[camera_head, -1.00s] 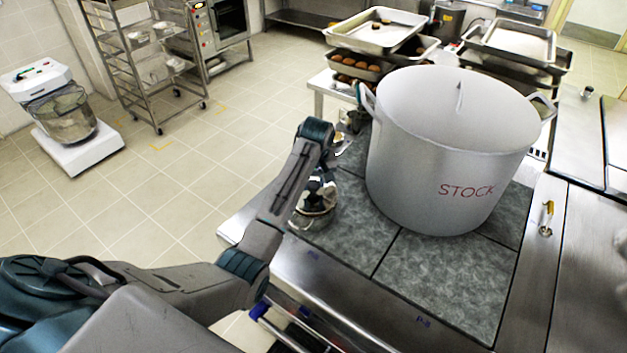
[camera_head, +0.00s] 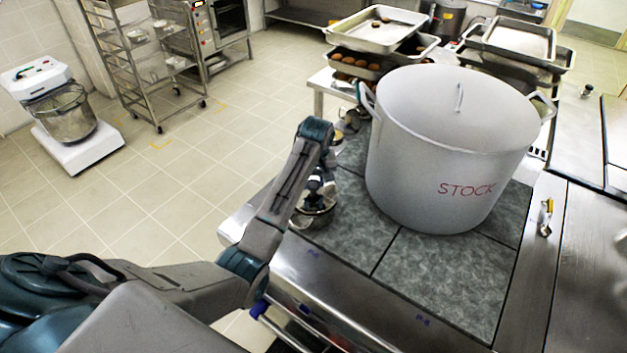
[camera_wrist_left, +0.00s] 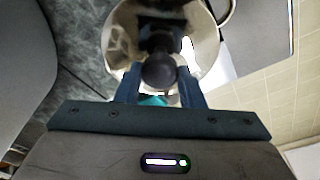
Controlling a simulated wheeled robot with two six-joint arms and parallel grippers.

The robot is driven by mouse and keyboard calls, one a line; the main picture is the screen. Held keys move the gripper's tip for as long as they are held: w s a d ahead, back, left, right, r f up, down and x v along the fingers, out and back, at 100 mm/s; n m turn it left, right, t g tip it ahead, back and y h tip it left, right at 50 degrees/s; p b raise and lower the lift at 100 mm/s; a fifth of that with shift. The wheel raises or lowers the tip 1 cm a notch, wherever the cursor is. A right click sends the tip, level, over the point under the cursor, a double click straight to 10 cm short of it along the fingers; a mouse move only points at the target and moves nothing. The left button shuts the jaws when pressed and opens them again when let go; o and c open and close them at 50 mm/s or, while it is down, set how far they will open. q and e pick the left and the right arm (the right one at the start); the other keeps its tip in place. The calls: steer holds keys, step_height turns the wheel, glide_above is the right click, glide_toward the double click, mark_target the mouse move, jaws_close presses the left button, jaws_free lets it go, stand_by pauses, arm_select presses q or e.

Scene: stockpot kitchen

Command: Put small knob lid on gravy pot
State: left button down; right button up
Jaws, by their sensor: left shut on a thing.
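The gravy pot (camera_head: 314,219) is a small metal pot at the left edge of the grey cooktop, left of the big stockpot, partly hidden by my arm. My left gripper (camera_head: 319,188) is directly over it, pointing down. In the left wrist view my left gripper (camera_wrist_left: 160,92) is shut on the small knob lid, whose round dark knob (camera_wrist_left: 159,71) shows between the blue fingers. My right gripper is out of view.
The large stockpot (camera_head: 450,150) marked STOCK stands close on the right. Trays with brown food (camera_head: 355,65) stand behind. A yellow-handled tool (camera_head: 547,217) lies on the steel counter at right. The front cooktop tiles (camera_head: 440,285) are clear.

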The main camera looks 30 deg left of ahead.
arm_select(q)
steer(key=shift+f, duration=0.1)
stand_by(0.5)
steer(key=shift+f, duration=0.35)
stand_by(0.3)
steer(key=c, duration=0.9)
jaws_free()
